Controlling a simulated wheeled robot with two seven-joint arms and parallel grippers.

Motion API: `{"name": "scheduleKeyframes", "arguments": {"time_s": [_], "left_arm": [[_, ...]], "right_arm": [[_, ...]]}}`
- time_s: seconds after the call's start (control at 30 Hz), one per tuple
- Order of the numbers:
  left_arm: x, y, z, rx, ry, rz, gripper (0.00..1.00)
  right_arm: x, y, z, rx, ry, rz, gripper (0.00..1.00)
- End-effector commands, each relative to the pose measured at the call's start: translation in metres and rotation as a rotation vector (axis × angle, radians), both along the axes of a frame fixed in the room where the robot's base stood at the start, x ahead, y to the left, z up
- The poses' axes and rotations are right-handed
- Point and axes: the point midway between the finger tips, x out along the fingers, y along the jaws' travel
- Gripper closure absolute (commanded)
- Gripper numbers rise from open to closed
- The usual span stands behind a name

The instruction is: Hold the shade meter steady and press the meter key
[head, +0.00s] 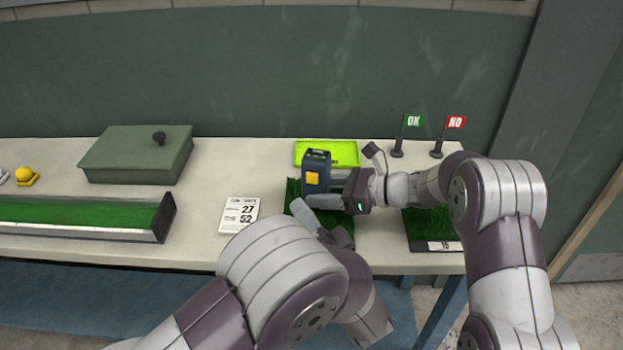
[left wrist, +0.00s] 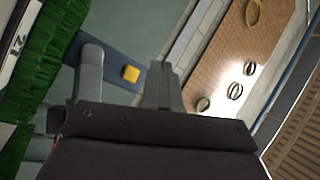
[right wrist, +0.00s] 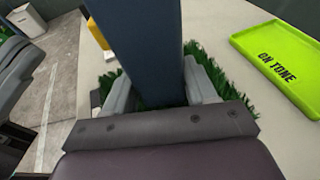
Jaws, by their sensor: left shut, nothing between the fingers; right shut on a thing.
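The shade meter (head: 317,160) is a dark blue upright block with a yellow-orange meter key (head: 312,178) on its front. It stands over a green turf sample (head: 293,191). My right gripper (head: 330,201) is shut on the meter from the right, low on its body; the right wrist view shows the blue body (right wrist: 150,50) between the fingers. My left gripper (head: 300,210) is shut and empty, just in front of and below the key, apart from it as far as I can tell. The left wrist view shows the key (left wrist: 131,74) beyond the fingers.
A lime tray (head: 345,147) marked "ON TONE" lies behind the meter. A card with 27 and 52 (head: 240,213) lies to the left. Green OK (head: 413,121) and red NO (head: 456,122) flags, a lidded green box (head: 125,155) and a turf trough (head: 80,230) stand on the table.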

Motion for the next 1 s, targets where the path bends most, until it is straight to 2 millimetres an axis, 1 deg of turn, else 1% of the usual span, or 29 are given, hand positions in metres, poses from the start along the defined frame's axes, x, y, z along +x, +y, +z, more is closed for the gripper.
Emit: {"name": "scheduleKeyframes", "arguments": {"time_s": [0.1, 0.2, 0.33, 0.5, 1.0], "left_arm": [[0.017, -0.003, 0.0, 0.0, 0.0, 0.001, 1.0], [0.027, -0.006, 0.0, 0.0, 0.0, 0.001, 1.0], [0.037, -0.008, 0.001, 0.0, -0.002, 0.001, 1.0], [0.041, -0.01, 0.0, 0.002, -0.001, 0.0, 1.0], [0.04, -0.009, 0.001, 0.001, -0.002, 0.0, 1.0]], "right_arm": [[0.0, 0.0, 0.0, 0.0, 0.0, 0.0, 0.61], [0.0, 0.0, 0.0, 0.0, 0.0, 0.0, 0.61], [0.0, 0.0, 0.0, 0.0, 0.0, 0.0, 0.61], [0.0, 0.0, 0.0, 0.0, 0.0, 0.0, 0.61], [0.0, 0.0, 0.0, 0.0, 0.0, 0.0, 0.61]]}}
